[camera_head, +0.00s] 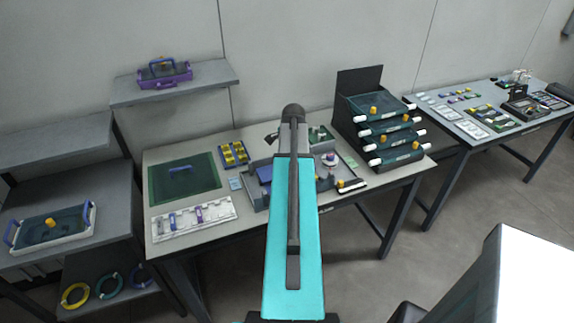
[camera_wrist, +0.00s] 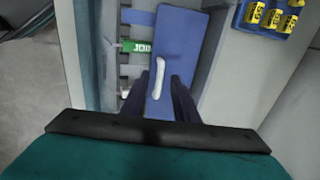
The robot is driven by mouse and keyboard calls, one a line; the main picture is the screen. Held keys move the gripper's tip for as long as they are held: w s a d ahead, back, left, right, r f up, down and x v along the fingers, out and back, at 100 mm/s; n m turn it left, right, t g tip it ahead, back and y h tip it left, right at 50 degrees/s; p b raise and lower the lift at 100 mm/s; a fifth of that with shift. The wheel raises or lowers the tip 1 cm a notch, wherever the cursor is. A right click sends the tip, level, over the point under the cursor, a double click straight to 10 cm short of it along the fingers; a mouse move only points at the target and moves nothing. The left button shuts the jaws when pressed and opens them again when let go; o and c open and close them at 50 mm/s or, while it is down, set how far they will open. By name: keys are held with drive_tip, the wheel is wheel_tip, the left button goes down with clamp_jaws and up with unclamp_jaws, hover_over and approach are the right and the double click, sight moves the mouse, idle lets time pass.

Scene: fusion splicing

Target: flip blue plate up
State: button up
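The blue plate (camera_wrist: 182,45) lies flat in a grey fixture on the table in the wrist view, with a white bar handle (camera_wrist: 159,75) on its top. In the head view, part of the blue plate (camera_head: 265,173) shows left of my arm. My gripper (camera_wrist: 162,92) has its two dark fingers apart, one on each side of the handle's lower end. Blue plate shows between the fingers, and I cannot tell whether they touch the handle. In the head view my arm hides the gripper.
The grey fixture (camera_head: 256,199) has a green label (camera_wrist: 136,46) beside the plate. A blue rack with yellow items (camera_head: 234,154), a green mat (camera_head: 184,180) and a white tray (camera_head: 194,216) stand to the left. A stack of dark drawers (camera_head: 385,130) stands to the right.

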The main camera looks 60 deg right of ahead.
clamp_jaws()
idle(0.9)
idle(0.4)
